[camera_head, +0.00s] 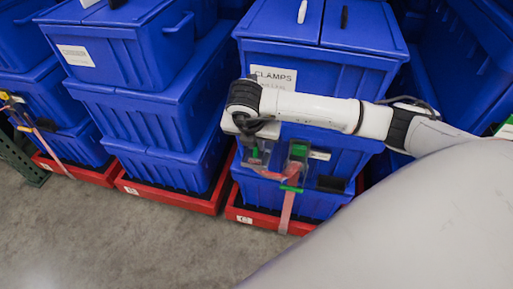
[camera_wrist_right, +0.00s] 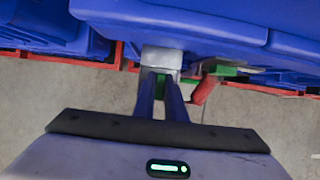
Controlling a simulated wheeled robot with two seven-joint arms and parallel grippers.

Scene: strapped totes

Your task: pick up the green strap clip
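The green strap clip (camera_wrist_right: 160,86) shows as a small green part between my right fingers, with a pale grey block just past the fingertips. In the head view the clip (camera_head: 254,151) is a small green spot in front of the blue CLAMPS tote stack. My right gripper (camera_head: 257,157) points down there; in the wrist view its dark blue fingers (camera_wrist_right: 162,92) are close together on the green part. The fingers partly hide the clip. A reddish strap (camera_head: 285,210) hangs just to the right, by another green piece (camera_head: 298,150). My left gripper is out of view.
The blue tote stack (camera_head: 345,75) stands on a red base (camera_head: 245,214). More blue stacks (camera_head: 150,105) stand to the left, one with a strap (camera_head: 50,150). Grey floor (camera_head: 140,240) in front is clear. My right arm covers part of the stack.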

